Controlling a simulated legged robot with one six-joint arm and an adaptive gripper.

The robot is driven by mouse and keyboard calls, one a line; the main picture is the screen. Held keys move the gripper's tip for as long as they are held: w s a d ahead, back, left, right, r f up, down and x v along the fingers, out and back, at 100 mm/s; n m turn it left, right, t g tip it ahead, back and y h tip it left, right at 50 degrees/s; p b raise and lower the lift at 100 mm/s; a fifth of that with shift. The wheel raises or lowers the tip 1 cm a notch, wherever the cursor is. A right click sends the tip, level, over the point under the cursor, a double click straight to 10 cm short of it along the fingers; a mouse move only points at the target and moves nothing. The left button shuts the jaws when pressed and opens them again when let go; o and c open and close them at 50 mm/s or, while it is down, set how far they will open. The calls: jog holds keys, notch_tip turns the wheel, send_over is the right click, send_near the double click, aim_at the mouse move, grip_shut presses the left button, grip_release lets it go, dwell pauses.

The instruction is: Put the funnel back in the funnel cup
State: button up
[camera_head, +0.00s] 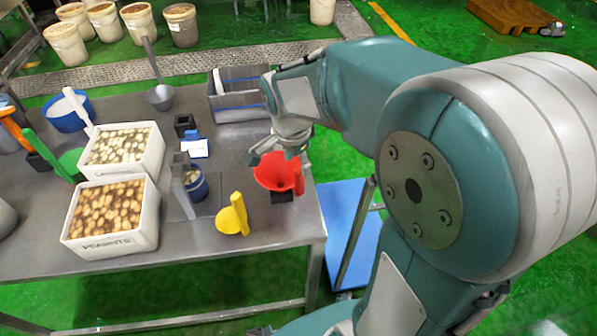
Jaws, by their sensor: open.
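A red funnel (274,175) is near the right front corner of the metal table, mouth up. A small dark holder (283,196) shows under it; I cannot tell how deeply the funnel sits in it. My gripper (279,157) is open just above the far edge of the funnel, its fingers close to the rim. I cannot tell whether they touch it. My arm comes in from the right and hides part of the table behind.
A yellow scoop (233,216), a blue cup (196,186) and a grey upright block (181,180) stand left of the funnel. Two white tubs (117,243) stand further left. A grey bin (237,112) is behind. The table's front edge (200,263) is close.

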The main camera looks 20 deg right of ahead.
notch_tip(320, 180, up, 6)
jog(key=shift+s+a, duration=0.15)
jog(key=shift+a, duration=0.25)
dwell(0.3)
jog(key=s+r+n+t, duration=0.1)
jog(key=s+n+t, duration=0.1)
jog(key=s+n, duration=0.5)
jog(key=s+a+r+n+t+y, duration=0.1)
jog(key=s+r+n+t, duration=0.1)
jog(key=s+n, duration=0.5)
jog(key=shift+t, duration=0.5)
jog(key=shift+s+a+r, duration=0.1)
